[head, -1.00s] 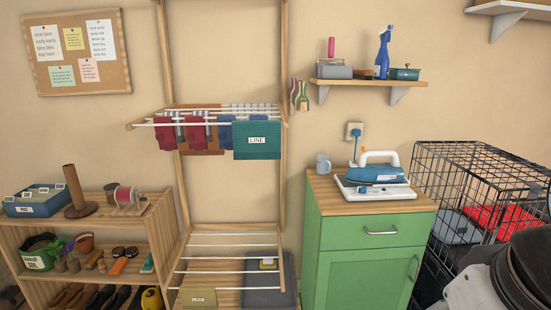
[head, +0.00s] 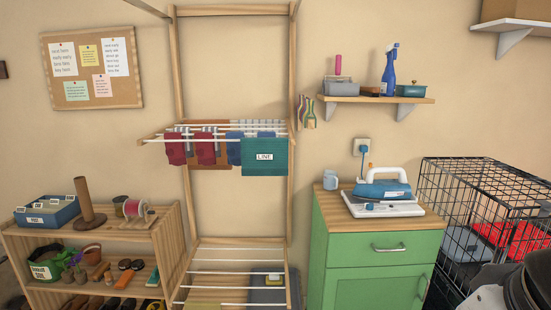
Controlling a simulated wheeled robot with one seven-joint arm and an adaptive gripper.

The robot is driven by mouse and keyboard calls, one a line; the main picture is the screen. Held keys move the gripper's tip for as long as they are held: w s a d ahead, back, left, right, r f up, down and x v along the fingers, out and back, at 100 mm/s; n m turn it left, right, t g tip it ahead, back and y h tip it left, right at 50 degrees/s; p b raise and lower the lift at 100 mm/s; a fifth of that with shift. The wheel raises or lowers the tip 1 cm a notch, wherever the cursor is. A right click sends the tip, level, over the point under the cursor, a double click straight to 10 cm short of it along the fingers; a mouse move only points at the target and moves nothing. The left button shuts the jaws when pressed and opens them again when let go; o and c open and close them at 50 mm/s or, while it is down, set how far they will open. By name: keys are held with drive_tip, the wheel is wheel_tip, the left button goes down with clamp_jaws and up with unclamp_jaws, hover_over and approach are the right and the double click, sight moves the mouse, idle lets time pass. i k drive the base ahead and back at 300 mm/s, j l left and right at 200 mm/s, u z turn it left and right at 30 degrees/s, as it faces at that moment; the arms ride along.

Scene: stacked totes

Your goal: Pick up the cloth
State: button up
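A teal cloth (head: 264,158) with a white label that seems to read "LINE" hangs over the rods of the wooden drying rack (head: 181,125), at the right end of its upper shelf. Red cloths (head: 205,147), a brown cloth (head: 208,161) and a blue cloth (head: 234,150) hang beside it. On the low shelf, a grey cloth-like item (head: 266,295) and an olive one (head: 203,306) are partly cut off by the bottom edge. My gripper is not in view; only a dark and white part of my arm shows at the lower right.
A green cabinet (head: 375,272) holding an iron (head: 384,190) and a mug (head: 330,180) stands right of the rack. A wire crate (head: 480,200) is further right. A wooden shelf unit (head: 165,245) stands left. A wall shelf (head: 375,99) holds a spray bottle (head: 390,70).

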sight(260, 156)
drive_tip(key=k+j, duration=0.1)
drive_tip(key=j, duration=1)
drive_tip(key=i+j, duration=0.15)
drive_tip(key=j, duration=0.4)
drive_tip(key=i+j, duration=0.2)
drive_tip(key=i, duration=0.2)
drive_tip(key=i+j, duration=0.2)
drive_tip(key=i, duration=0.15)
